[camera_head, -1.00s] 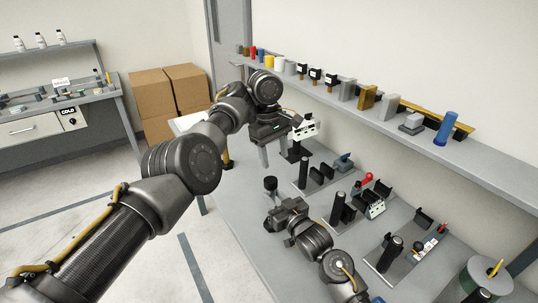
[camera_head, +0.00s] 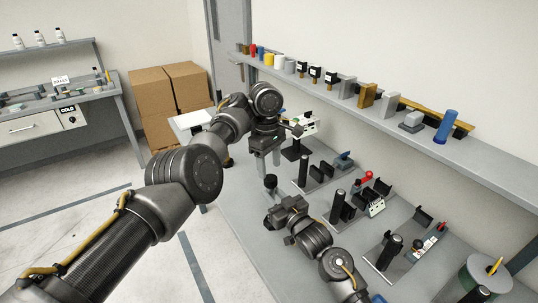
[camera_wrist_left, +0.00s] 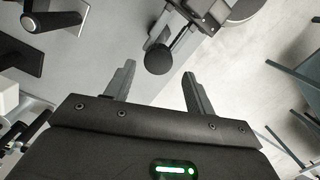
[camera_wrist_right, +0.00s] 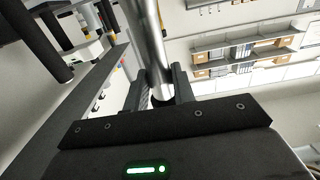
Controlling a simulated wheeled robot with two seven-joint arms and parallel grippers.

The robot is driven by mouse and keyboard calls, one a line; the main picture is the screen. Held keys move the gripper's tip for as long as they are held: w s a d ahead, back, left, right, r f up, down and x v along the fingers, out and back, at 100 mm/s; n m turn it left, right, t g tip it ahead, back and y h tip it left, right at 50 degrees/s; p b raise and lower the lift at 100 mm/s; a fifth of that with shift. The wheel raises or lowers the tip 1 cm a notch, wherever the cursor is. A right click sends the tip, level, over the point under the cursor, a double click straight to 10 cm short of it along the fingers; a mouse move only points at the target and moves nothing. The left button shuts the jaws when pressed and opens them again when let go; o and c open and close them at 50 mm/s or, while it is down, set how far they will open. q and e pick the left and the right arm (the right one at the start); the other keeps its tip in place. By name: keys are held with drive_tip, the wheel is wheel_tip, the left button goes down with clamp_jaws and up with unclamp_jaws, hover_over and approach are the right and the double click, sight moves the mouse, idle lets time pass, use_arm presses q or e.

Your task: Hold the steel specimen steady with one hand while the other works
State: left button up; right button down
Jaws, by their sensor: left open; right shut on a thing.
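My right gripper (camera_head: 278,208) is shut on the steel specimen, a shiny round bar (camera_wrist_right: 147,40) that runs up between its fingers in the right wrist view. In the head view a black round cap (camera_head: 271,181) stands at the right gripper's fingers, and it also shows in the left wrist view (camera_wrist_left: 158,60). I cannot tell whether it is part of the specimen. My left gripper (camera_head: 268,163) is open and empty, pointing down just above the cap. In the left wrist view the cap lies beyond the gap between its fingers (camera_wrist_left: 157,88), apart from them.
The grey bench (camera_head: 235,210) carries several fixtures with black posts, one with a red knob (camera_head: 367,175), to the right of my grippers. A wall shelf (camera_head: 400,125) with small blocks runs above. A round container (camera_head: 487,275) stands at lower right.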

sight(270, 178)
use_arm(q)
drive_tip(key=shift+s+d+f, duration=0.1)
drive_tip(key=shift+s+f, duration=0.05)
drive_tip(key=shift+f, duration=2.1)
drive_tip(key=shift+c, duration=0.4)
